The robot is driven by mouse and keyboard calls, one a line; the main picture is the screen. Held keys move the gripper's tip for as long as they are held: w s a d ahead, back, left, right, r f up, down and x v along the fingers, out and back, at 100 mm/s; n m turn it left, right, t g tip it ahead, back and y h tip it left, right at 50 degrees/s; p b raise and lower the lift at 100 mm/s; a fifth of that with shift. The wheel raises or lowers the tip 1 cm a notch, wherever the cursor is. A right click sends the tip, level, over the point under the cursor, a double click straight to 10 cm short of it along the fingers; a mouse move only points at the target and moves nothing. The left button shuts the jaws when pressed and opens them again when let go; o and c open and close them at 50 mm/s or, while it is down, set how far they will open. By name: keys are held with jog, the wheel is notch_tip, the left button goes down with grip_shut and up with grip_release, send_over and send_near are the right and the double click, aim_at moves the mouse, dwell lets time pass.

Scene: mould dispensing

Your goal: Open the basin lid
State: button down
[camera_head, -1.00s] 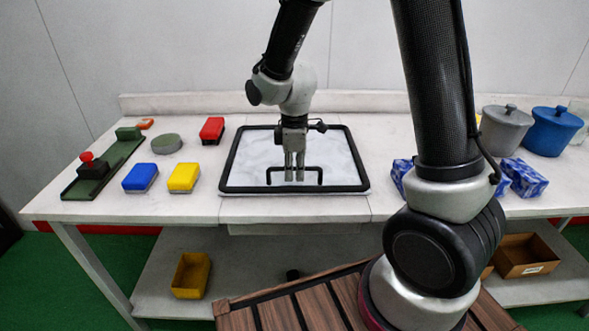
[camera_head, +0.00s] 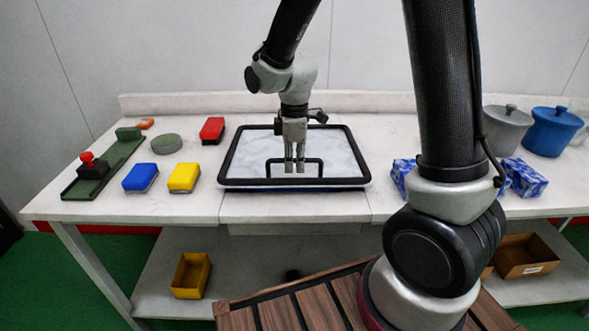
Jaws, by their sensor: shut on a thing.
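The basin lid (camera_head: 240,160) is a pale, marbled panel with a thick black frame, at the middle of the white table. A black bar handle (camera_head: 321,167) stands near its front edge. My gripper (camera_head: 294,168) points straight down with its fingers closed on the handle's top bar. The lid's front edge is slightly raised, and a thin dark blue strip of the basin (camera_head: 295,189) shows beneath it. The inside of the basin is hidden by the lid.
Left of the lid lie a red block (camera_head: 212,130), a yellow block (camera_head: 184,177), a blue block (camera_head: 140,177), and a round green-grey disc (camera_head: 166,144). At right are blue patterned packs (camera_head: 523,177), a grey lidded pot (camera_head: 506,128) and a blue lidded pot (camera_head: 551,131).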

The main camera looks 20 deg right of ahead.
jog(key=shift+w+d+r, duration=0.1)
jog(key=shift+w+r, duration=0.15)
jog(key=shift+r, duration=0.7)
jog(key=shift+w+d+r, duration=0.1)
jog(key=shift+w+r, duration=0.15)
jog(key=shift+r, duration=0.45)
jog(key=shift+w+d+r, duration=0.1)
jog(key=shift+w+r, duration=0.1)
jog(key=shift+r, duration=0.45)
jog(key=shift+w+r, duration=0.25)
jog(key=shift+r, duration=0.45)
jog(key=shift+w+d+r, duration=0.1)
jog(key=shift+w+r, duration=0.2)
jog(key=shift+r, duration=0.35)
jog(key=shift+w+d+r, duration=0.1)
jog(key=shift+w+r, duration=0.2)
jog(key=shift+r, duration=0.3)
jog(key=shift+w+d+r, duration=0.1)
jog(key=shift+w+r, duration=0.2)
jog(key=shift+r, duration=0.35)
jog(key=shift+w+d+r, duration=0.2)
jog(key=shift+w+r, duration=0.35)
jog(key=shift+r, duration=0.35)
jog(key=shift+w+d+r, duration=0.2)
jog(key=shift+w+r, duration=0.35)
jog(key=shift+r, duration=0.3)
